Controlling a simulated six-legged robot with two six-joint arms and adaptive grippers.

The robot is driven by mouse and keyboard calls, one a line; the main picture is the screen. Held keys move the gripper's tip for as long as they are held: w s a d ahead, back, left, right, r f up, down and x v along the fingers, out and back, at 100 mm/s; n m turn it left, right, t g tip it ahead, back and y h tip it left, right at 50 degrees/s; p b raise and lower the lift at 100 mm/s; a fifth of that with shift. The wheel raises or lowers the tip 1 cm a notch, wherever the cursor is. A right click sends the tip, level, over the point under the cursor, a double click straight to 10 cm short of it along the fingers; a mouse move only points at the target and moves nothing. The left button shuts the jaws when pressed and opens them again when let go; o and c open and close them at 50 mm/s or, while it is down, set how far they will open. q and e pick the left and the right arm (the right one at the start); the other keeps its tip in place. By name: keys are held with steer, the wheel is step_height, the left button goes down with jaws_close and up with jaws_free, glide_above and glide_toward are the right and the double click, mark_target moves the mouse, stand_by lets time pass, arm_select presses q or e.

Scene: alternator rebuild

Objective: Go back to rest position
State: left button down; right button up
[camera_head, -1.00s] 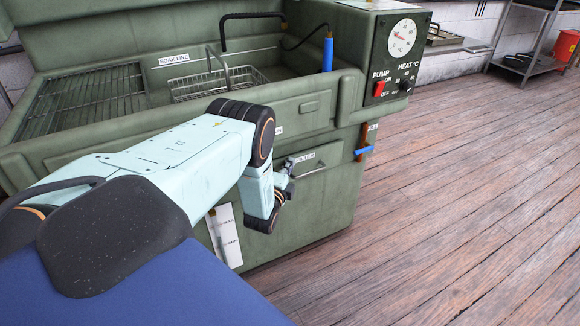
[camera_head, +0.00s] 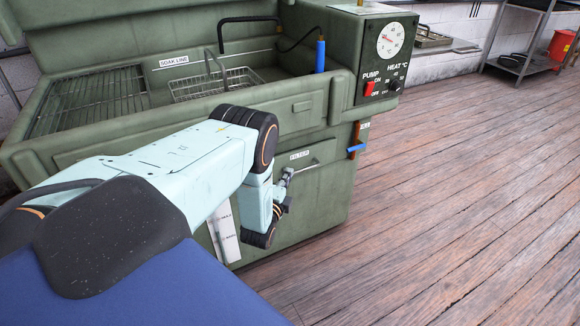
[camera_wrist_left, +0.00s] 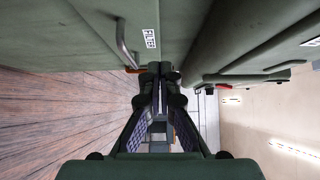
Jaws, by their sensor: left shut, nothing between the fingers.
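My left gripper (camera_head: 284,186) hangs at the end of my pale blue arm, in front of the green wash cabinet (camera_head: 300,215). It is shut and empty. The left wrist view shows its two dark fingers meeting (camera_wrist_left: 160,70), with the cabinet front close beyond them. The metal handle (camera_wrist_left: 124,45) and the FILTER label (camera_wrist_left: 150,37) lie to the left of and above the fingertips in that view. The fingers appear apart from the handle, though the exact gap is hard to tell. My right gripper is in neither view.
The wash basin holds a wire basket (camera_head: 215,86) and a rack (camera_head: 85,100). A control panel with a dial (camera_head: 390,40) stands at its right. A blue-handled lever (camera_head: 356,148) sticks out at the cabinet's right side. The wooden floor (camera_head: 460,190) to the right is clear.

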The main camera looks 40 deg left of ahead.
arm_select(q)
steer(key=p+v, duration=0.1)
steer(key=v, duration=0.5)
steer(key=shift+a+f+p, duration=0.2)
steer(key=shift+f+p, duration=0.05)
steer(key=shift+p, duration=0.15)
steer(key=shift+s+d, duration=0.1)
